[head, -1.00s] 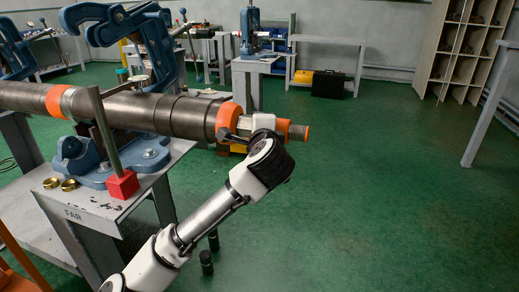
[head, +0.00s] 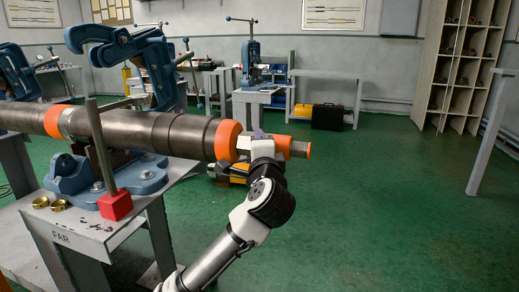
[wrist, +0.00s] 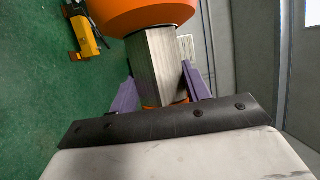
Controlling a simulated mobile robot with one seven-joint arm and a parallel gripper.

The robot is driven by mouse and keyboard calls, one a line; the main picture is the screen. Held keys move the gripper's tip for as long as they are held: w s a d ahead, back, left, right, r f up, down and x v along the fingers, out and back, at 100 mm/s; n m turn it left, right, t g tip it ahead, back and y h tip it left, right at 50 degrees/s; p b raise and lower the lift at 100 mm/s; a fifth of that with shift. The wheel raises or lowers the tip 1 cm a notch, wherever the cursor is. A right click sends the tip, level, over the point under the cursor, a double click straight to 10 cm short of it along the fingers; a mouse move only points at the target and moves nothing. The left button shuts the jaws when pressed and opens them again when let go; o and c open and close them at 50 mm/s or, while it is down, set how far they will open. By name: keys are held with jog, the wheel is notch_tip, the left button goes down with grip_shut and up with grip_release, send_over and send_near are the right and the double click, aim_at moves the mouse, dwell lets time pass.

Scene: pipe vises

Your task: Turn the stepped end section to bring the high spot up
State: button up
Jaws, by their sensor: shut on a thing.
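A long dark steel pipe (head: 150,131) lies in the blue vise (head: 85,172). Its stepped end section sticks out to the right past a wide orange collar (head: 228,141). The end section (head: 283,144) narrows towards a small orange tip. My gripper (head: 257,137) is at this end section, with my wrist below it. In the wrist view, my gripper's purple fingers (wrist: 158,80) stand either side of the flat-sided steel part of the end section (wrist: 152,55) and are shut on it. The orange collar fills the top there. No high-spot mark is clear.
A red block (head: 115,205) with an upright bar stands at the near bench corner. Two brass rings (head: 50,203) lie on the bench marked FAR. A yellow object (head: 238,170) shows behind the gripper.

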jog(key=o, duration=1)
jog(key=shift+c, duration=0.2)
jog(key=s+d+b, duration=0.1)
jog(key=s+b, duration=0.3)
jog(key=s, duration=0.9)
jog(key=shift+s+f, duration=0.35)
jog(key=shift+f, duration=0.1)
